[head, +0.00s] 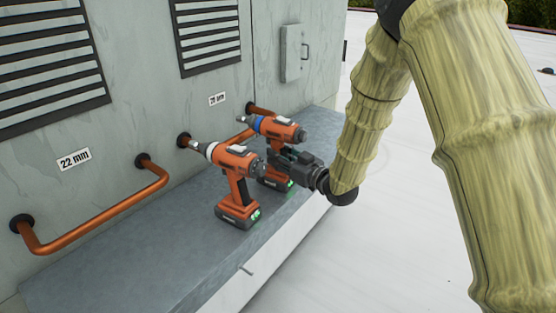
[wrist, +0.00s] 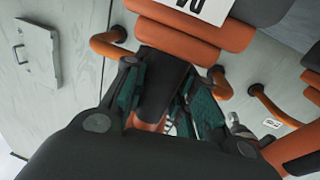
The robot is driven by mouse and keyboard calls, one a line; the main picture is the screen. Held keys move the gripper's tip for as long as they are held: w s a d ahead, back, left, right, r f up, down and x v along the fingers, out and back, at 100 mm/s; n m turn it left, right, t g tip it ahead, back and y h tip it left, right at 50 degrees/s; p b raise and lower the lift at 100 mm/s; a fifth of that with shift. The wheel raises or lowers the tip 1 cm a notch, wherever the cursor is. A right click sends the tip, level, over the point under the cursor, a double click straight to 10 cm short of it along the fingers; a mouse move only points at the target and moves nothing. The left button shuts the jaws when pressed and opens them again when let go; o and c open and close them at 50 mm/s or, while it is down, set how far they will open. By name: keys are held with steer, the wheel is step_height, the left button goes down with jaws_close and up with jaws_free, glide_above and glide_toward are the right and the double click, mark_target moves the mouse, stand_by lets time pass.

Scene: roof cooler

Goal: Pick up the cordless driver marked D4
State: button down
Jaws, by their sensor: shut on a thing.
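Two orange and black cordless drivers show in the head view. The farther one, with a blue collar (head: 283,131), has my gripper (head: 290,160) shut around its black handle. In the wrist view the handle (wrist: 163,85) stands between my two finger pads, under the orange body. A white label (wrist: 205,8) on that body is cut off by the frame's top, and I cannot read its mark surely. Its battery base (head: 274,183) is partly hidden by my gripper; I cannot tell whether it touches the ledge. The nearer driver, with a white collar (head: 234,158), stands upright on the ledge, close to the left.
The grey ledge (head: 130,265) runs along a cabinet wall. Copper pipes (head: 100,218) stick out from the wall behind the drivers, marked "22 mm" (head: 74,159) and with a second small label (head: 217,99). The right side is open roof.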

steer(key=shift+r, duration=0.25)
